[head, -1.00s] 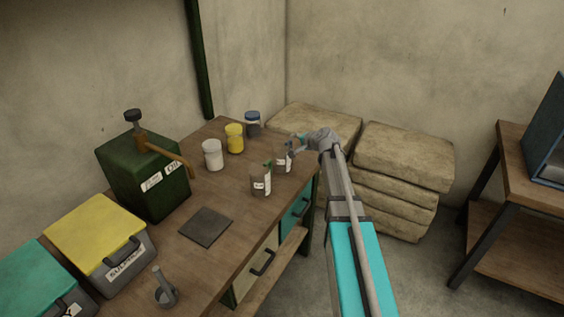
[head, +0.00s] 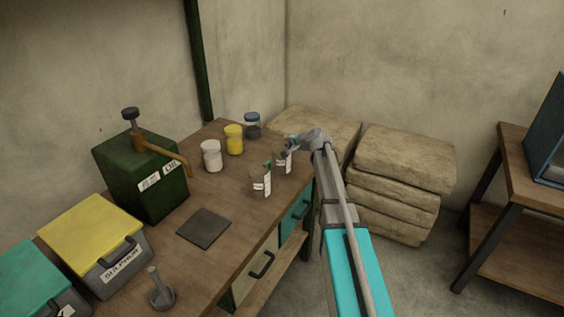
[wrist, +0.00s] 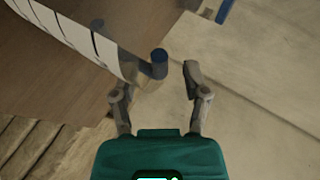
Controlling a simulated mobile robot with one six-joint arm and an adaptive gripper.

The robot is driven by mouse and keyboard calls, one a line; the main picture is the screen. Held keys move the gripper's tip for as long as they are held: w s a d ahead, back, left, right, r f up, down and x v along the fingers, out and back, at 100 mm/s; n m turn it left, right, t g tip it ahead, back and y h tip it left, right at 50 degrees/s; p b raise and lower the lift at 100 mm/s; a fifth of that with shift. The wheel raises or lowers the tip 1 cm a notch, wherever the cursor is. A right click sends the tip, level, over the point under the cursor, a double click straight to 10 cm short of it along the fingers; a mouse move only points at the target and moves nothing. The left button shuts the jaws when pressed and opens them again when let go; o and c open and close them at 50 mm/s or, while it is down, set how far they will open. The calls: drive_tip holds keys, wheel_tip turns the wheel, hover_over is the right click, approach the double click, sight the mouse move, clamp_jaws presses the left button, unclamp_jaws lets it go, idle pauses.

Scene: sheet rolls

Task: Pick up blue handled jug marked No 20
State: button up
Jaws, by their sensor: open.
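A clear jug (head: 281,164) with a white label stands near the right edge of the workbench. In the wrist view a large white marked strip (wrist: 85,35) on a jug wall and a short round blue handle (wrist: 159,62) show close up. My gripper (wrist: 155,84) is open, with the blue handle near its fingertips, roughly between them; I cannot tell if they touch. In the head view my gripper (head: 294,144) is at the far jug and partly hides its top. A second clear jug (head: 259,181) with a green handle stands nearer. The number 20 is not readable.
On the workbench (head: 190,268) stand a white jar (head: 211,157), a yellow jar (head: 234,140), a blue-lidded jar (head: 252,124) and a green oil can (head: 140,180). Stacked sacks (head: 395,190) lie behind and right of my arm.

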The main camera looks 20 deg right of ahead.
drive_tip(key=shift+w+a+f, duration=0.15)
drive_tip(key=shift+w+f, duration=0.15)
drive_tip(key=shift+w, duration=0.15)
clamp_jaws()
idle(0.4)
